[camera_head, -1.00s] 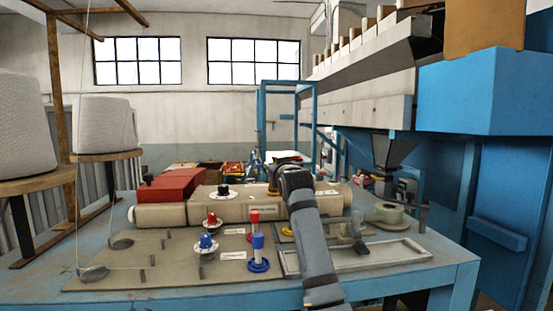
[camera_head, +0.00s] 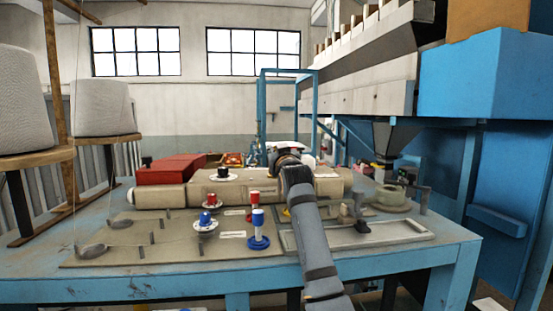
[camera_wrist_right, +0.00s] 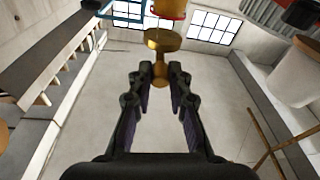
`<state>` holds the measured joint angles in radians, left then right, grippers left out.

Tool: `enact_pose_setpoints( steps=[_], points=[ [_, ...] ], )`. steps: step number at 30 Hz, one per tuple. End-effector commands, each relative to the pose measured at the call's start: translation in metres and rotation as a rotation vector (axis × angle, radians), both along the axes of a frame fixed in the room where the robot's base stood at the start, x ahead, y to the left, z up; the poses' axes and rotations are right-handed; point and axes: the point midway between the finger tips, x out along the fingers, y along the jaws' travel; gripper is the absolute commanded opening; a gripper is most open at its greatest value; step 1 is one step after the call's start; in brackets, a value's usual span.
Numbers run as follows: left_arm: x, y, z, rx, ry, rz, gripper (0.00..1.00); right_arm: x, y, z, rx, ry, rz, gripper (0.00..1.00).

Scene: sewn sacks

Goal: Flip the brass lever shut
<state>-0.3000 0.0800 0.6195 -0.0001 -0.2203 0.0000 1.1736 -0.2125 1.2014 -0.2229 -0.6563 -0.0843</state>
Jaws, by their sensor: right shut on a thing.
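In the right wrist view a brass-coloured lever (camera_wrist_right: 161,42) has a round, flat head at the top centre and a narrow stem. The stem's lower end is between the fingertips of my right gripper (camera_wrist_right: 158,78), which is shut on it. In the head view my right gripper (camera_head: 287,156) is over the beige cylinder (camera_head: 240,189) at the back of the bench. The wrist and arm hide most of the lever there. My left gripper is not in view.
Red (camera_head: 255,198) and blue (camera_head: 258,230) posts and small capped knobs (camera_head: 205,219) stand on the bench (camera_head: 180,290) left of my arm. A shallow grey tray (camera_head: 400,236) lies to the right. White yarn cones (camera_head: 101,108) stand at left.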

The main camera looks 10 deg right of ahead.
Motion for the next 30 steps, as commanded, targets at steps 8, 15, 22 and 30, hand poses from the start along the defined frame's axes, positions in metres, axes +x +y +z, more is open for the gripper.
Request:
enact_pose_setpoints(
  steps=[8,15,22,30],
  points=[
    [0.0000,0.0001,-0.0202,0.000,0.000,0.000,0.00,-0.0007,0.0002,-0.0056,-0.001,-0.096,0.001,0.00],
    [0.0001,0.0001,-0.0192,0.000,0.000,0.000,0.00,-0.0004,0.0002,-0.0055,0.000,-0.093,0.001,0.22],
    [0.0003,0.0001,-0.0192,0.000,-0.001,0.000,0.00,-0.0004,0.0003,-0.0054,0.000,-0.093,0.001,0.41],
    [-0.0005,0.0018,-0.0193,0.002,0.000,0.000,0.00,-0.0040,0.0004,-0.0069,0.001,-0.093,0.001,0.41]
  ],
)
